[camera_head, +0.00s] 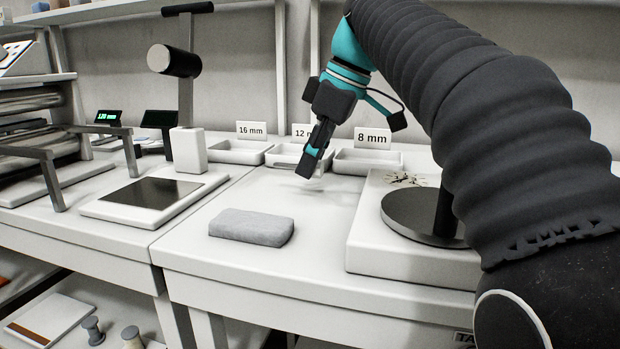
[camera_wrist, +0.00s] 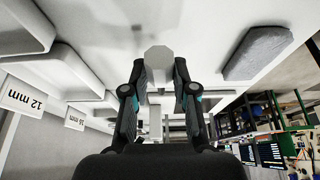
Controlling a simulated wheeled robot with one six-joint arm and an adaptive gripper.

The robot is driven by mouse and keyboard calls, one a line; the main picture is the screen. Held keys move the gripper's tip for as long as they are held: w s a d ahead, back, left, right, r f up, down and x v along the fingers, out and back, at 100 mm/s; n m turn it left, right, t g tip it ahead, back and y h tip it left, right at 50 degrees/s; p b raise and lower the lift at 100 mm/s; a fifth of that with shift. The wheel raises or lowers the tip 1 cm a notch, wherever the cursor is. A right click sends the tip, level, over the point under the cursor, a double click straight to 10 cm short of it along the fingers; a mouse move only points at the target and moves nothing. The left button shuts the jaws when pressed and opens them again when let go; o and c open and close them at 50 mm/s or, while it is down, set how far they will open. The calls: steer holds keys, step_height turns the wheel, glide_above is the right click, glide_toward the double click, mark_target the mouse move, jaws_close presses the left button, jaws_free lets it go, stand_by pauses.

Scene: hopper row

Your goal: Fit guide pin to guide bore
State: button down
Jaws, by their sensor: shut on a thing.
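My gripper (camera_head: 308,172) points down and left above the table, just in front of the 12 mm tray. In the wrist view the gripper (camera_wrist: 159,64) has its two dark fingers on either side of a pale grey faceted piece (camera_wrist: 158,58), which appears held at the tips. I take this piece for the guide pin; its length is hidden in this view. In the head view the fingers hide it. I cannot make out a guide bore in either view.
Small white trays stand at the back, labelled 16 mm (camera_head: 251,128), 12 mm and 8 mm (camera_head: 372,136). A grey block (camera_head: 252,229) lies at the table's front. A white block (camera_head: 366,232) with a dark disc (camera_head: 405,216) stands right. The table between is clear.

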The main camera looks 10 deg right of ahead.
mark_target(314, 176)
steer(key=shift+f, duration=1.6)
steer(key=shift+f, duration=0.15)
steer(key=c, duration=0.9)
jaws_free()
steer(key=shift+f+b, duration=0.15)
steer(key=shift+b, duration=0.4)
